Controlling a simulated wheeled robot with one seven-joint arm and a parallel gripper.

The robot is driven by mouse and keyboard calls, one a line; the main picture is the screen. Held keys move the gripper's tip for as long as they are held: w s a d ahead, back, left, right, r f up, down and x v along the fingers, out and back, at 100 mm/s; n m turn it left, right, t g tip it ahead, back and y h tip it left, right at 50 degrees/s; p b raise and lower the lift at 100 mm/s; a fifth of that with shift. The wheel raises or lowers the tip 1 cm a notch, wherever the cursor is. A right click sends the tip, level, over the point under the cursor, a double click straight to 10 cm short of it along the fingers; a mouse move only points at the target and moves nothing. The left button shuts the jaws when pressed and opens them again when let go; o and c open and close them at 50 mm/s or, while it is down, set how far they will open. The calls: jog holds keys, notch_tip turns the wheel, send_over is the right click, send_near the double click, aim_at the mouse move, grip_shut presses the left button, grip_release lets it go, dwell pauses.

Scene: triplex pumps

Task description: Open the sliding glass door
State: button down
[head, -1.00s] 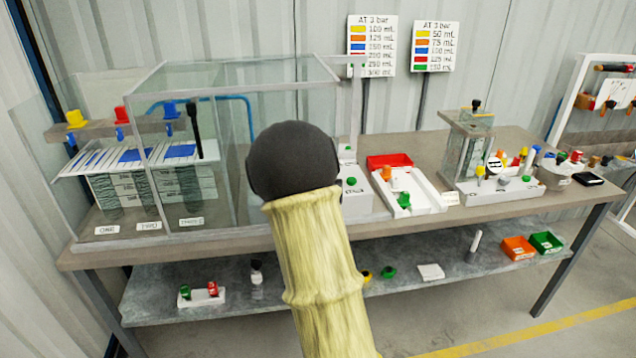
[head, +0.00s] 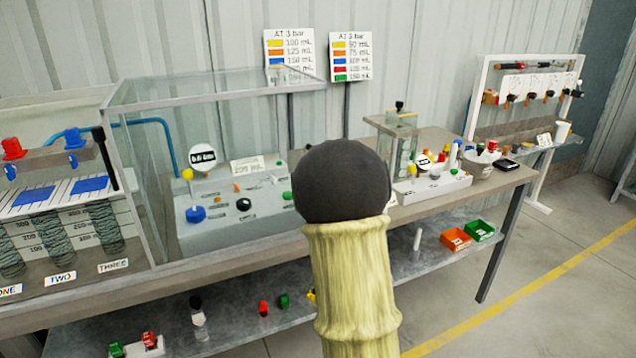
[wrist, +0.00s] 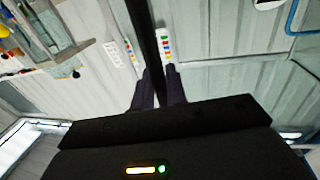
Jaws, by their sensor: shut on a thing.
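A glass case with a pale metal frame (head: 215,95) stands on the bench in the head view. Its clear panes make it hard to tell which one is the sliding door or how far open it is. In the wrist view, my gripper (wrist: 159,88) is shut on a dark upright bar (wrist: 148,40) that runs between its two fingers. Whether this bar is the door's handle or edge cannot be told. In the head view, my round dark wrist and pale arm hide the gripper and the right part of the case.
A panel with a gauge and knobs (head: 232,208) lies on the bench behind the glass. Coiled springs (head: 60,240) stand at the left. A smaller glass apparatus (head: 400,150) stands to the right. The lower shelf holds orange (head: 456,239) and green (head: 480,230) bins. Open floor lies right.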

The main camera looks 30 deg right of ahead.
jog(key=shift+d+f, duration=0.1)
jog(key=shift+d, duration=0.2)
jog(key=c, duration=1.5)
grip_release()
jog(key=b+v, duration=0.2)
jog(key=v, duration=1.5)
jog(key=shift+s, duration=0.15)
